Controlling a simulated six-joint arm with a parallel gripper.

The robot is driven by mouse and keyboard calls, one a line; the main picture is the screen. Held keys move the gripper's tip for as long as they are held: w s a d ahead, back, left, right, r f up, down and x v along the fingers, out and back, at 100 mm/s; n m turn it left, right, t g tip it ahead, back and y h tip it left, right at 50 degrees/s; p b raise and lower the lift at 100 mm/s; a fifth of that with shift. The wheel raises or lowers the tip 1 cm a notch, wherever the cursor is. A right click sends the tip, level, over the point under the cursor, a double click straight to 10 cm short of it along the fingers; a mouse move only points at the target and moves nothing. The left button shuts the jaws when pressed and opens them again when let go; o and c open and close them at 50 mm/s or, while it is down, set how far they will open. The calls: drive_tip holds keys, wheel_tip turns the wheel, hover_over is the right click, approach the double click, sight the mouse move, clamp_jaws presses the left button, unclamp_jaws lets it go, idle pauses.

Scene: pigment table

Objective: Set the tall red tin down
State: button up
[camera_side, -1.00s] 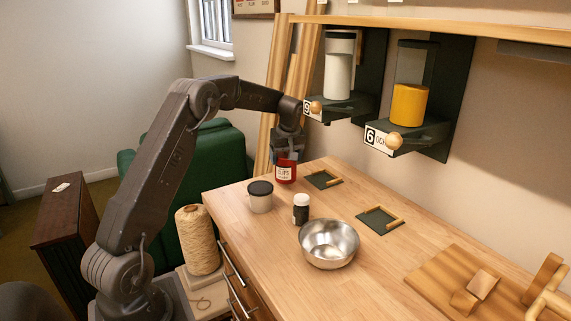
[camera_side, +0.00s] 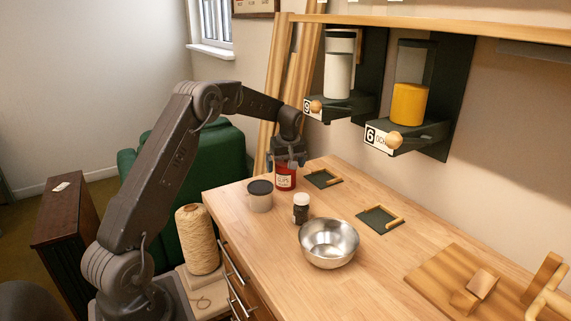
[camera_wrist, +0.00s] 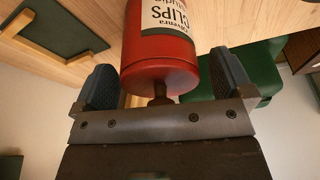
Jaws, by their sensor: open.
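The tall red tin (camera_side: 286,182) with a pale label stands upright on the wooden table near its far left end, beside a dark square pad (camera_side: 322,179). My gripper (camera_side: 289,160) is over its top, with the jaws spread open. In the wrist view, the red tin (camera_wrist: 160,55) lies between the two separated fingers of my gripper (camera_wrist: 165,78), its dark knob towards the palm. A gap shows beside each finger near the knob. The tin's top is partly hidden by the fingers in the side view.
A pale tub with a dark lid (camera_side: 260,200) stands just left of the tin. A small dark jar (camera_side: 301,214) and a metal bowl (camera_side: 329,236) are nearer. Another dark pad (camera_side: 378,222) lies to the right. Wall dispensers (camera_side: 409,100) hang above the back.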

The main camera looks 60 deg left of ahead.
drive_tip(key=shift+r, duration=0.1)
drive_tip(key=v, duration=0.7)
drive_tip(key=shift+r, duration=0.3)
drive_tip(key=shift+d, duration=0.15)
